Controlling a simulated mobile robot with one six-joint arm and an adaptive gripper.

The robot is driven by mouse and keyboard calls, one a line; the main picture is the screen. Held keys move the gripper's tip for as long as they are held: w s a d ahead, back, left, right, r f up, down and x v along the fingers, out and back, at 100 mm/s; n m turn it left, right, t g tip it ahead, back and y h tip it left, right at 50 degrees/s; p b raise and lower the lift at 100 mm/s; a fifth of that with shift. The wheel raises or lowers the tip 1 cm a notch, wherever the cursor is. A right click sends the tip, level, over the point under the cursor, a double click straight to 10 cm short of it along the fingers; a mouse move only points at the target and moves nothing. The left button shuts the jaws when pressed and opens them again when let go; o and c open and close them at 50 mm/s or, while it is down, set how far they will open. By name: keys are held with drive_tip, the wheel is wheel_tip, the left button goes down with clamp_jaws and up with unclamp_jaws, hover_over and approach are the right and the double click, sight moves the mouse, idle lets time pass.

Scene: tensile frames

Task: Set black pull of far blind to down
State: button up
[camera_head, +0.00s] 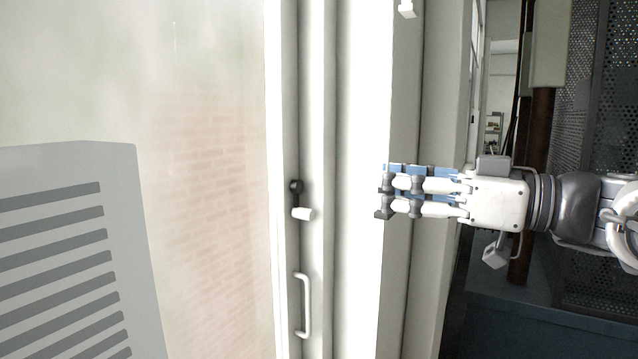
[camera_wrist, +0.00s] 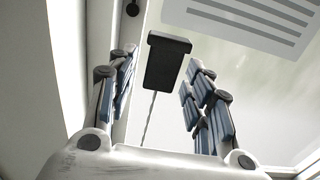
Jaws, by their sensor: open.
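The black pull (camera_wrist: 168,62) shows in the wrist view as a dark tapered block on a thin twisted cord (camera_wrist: 149,122). It appears between the two finger rows of my gripper (camera_wrist: 163,70), with a gap visible on each side. I cannot tell its exact depth relative to the fingertips. In the head view my gripper (camera_head: 386,194) reaches in from the right, fingers pointing left in front of the window frame. The blind itself cannot be made out in either view.
The window frame (camera_head: 315,110) carries a dark knob with a white lever (camera_head: 302,213) and a white handle (camera_head: 306,305), left of my fingers. A small white piece (camera_head: 407,9) shows at the top edge. A grey slatted unit (camera_head: 75,175) is behind the glass.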

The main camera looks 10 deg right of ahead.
drive_tip(key=v, duration=1.1)
drive_tip(key=shift+w+a, duration=0.1)
drive_tip(key=shift+a, duration=0.05)
drive_tip(key=a+f+m+g+h+p, duration=0.4)
drive_tip(key=a+f+m+g+h, duration=0.15)
drive_tip(key=a+f, duration=1.2)
drive_tip(key=s+d+f+m+h+b, duration=0.2)
drive_tip(key=s+d+f+h, duration=0.1)
drive_tip(key=s+f, duration=0.4)
drive_tip(key=s+d+f+m+h+b, duration=0.2)
drive_tip(key=s+d+f+m+h, duration=0.1)
drive_tip(key=s+f, duration=0.4)
wheel_tip(320, 180, down, 3)
drive_tip(key=shift+d+r+g+h, duration=0.2)
drive_tip(key=shift+d+g+h, duration=0.3)
drive_tip(key=shift+h, duration=0.75)
drive_tip(key=shift+s+d+f+t+h, duration=0.2)
drive_tip(key=shift+d+t+h, duration=0.15)
drive_tip(key=shift+d, duration=0.2)
